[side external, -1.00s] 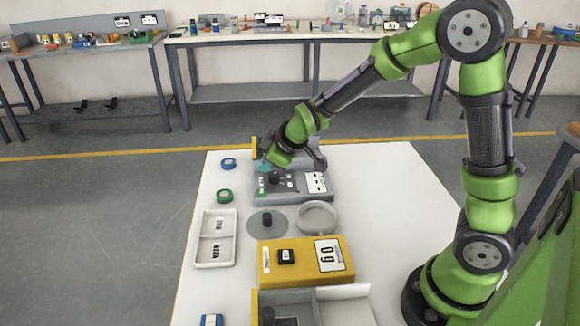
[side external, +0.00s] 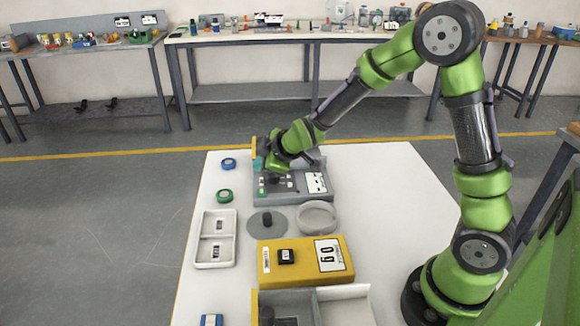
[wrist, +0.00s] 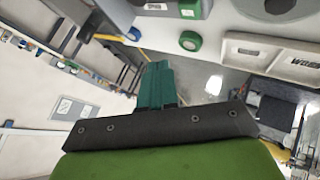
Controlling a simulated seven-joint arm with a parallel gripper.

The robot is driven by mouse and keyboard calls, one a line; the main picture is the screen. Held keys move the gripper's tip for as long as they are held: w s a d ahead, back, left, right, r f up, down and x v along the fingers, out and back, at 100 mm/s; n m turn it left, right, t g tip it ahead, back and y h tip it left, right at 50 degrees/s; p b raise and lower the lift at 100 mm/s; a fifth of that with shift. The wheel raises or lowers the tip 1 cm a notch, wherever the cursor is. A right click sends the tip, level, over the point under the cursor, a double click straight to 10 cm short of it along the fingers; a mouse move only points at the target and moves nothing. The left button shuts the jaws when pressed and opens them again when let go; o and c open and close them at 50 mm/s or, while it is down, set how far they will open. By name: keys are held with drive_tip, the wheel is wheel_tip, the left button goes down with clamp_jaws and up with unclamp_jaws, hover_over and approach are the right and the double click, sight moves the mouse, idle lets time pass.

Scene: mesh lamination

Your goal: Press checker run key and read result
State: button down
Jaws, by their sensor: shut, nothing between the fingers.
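The checker (side external: 292,197) is a grey box on the white table, with a green key, dark parts and a white panel (side external: 317,182) whose marks are too small to read. Its far part is hidden behind my wrist. In the wrist view, a grey edge of it with a green key (wrist: 189,9) shows at the top. My gripper (side external: 260,163) is by the far left end of the checker, and I cannot tell whether it touches anything. Its teal fingers (wrist: 157,84) are shut and empty in the wrist view, tilted well away from straight down.
A blue roll (side external: 228,163) and a green roll (side external: 224,196) lie left of the checker. A white two-part tray (side external: 202,256), a grey disc (side external: 281,222), a clear ring (side external: 333,215) and a yellow scale (side external: 306,273) stand nearer. The table's right side is clear.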

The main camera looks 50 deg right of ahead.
sight(264, 193)
drive_tip(key=shift+f, duration=2.55)
drive_tip(key=shift+f, duration=0.4)
drive_tip(key=shift+f, duration=0.45)
idle(0.7)
drive_tip(key=shift+r, duration=0.9)
drive_tip(key=shift+r, duration=2.5)
